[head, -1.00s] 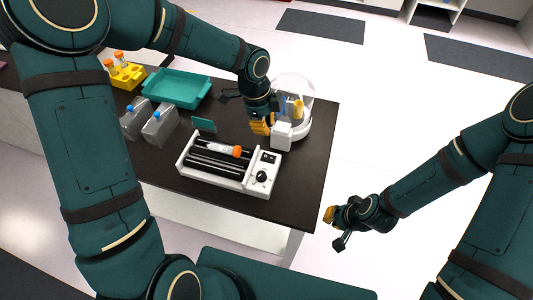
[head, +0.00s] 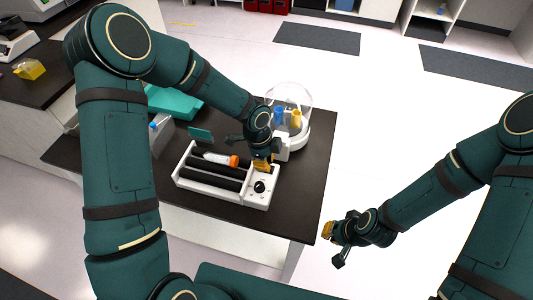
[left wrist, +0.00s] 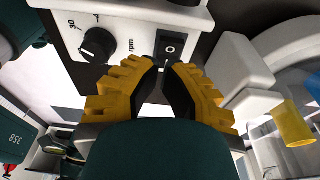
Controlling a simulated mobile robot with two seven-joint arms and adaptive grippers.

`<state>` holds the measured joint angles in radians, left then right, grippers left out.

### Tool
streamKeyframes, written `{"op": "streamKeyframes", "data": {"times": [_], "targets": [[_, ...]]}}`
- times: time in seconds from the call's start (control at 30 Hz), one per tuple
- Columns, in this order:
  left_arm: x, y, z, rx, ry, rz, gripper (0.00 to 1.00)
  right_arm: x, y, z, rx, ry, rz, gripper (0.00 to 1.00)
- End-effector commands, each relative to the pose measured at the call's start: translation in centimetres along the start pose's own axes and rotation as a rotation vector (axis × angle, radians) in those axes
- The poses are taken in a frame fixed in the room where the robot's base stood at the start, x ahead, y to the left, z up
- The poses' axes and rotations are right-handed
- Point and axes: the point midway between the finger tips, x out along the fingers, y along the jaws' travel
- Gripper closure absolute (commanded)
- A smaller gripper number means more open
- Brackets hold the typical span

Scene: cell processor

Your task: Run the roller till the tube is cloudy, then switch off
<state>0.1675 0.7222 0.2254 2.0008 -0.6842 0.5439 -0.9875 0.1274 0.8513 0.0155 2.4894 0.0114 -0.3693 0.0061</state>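The white tube roller (head: 213,192) with dark rollers stands on the black bench. The orange-capped tube (head: 220,159) lies on its rollers; its contents are too small to judge. My left gripper (head: 262,166) is over the roller's control panel. In the left wrist view its yellow fingertips (left wrist: 163,66) are close together, empty, just short of the black rocker switch (left wrist: 170,47) marked O. The black speed dial (left wrist: 98,45) is left of the switch, near "30" and "rpm". My right gripper (head: 329,230) hangs off the bench's right side; its finger gap cannot be made out.
A white device with a clear dome (head: 290,97) and blue and yellow tubes stands right behind the roller, close to my left gripper. A teal tray (head: 175,103) and a small teal panel (head: 200,134) are behind the roller. The bench's front right (head: 290,220) is clear.

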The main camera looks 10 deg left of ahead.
Motion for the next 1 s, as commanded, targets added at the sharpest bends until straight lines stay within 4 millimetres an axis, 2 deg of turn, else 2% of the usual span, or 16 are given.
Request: {"op": "streamKeyframes", "data": {"times": [0.2, 0.57, 0.87, 1.0], "targets": [[1.3, 0.0, 0.6, 0.000, 0.001, -0.001, 1.00, 0.2, 0.1, 0.1, -0.001, -0.002, 0.000, 1.00], [1.4, 0.0, 0.7, 0.000, 0.002, -0.001, 1.00, 0.1, 0.0, 0.1, -0.001, -0.002, 0.000, 1.00], [2.0, 0.0, 1.3, -0.004, 0.094, 0.002, 1.00, -0.9, -0.3, -0.4, 0.002, 0.008, 0.001, 1.00], [2.0, 0.0, 1.2, 0.001, 0.092, 0.001, 1.00, -0.7, -0.3, -0.4, 0.002, 0.008, 0.001, 1.00]]}}
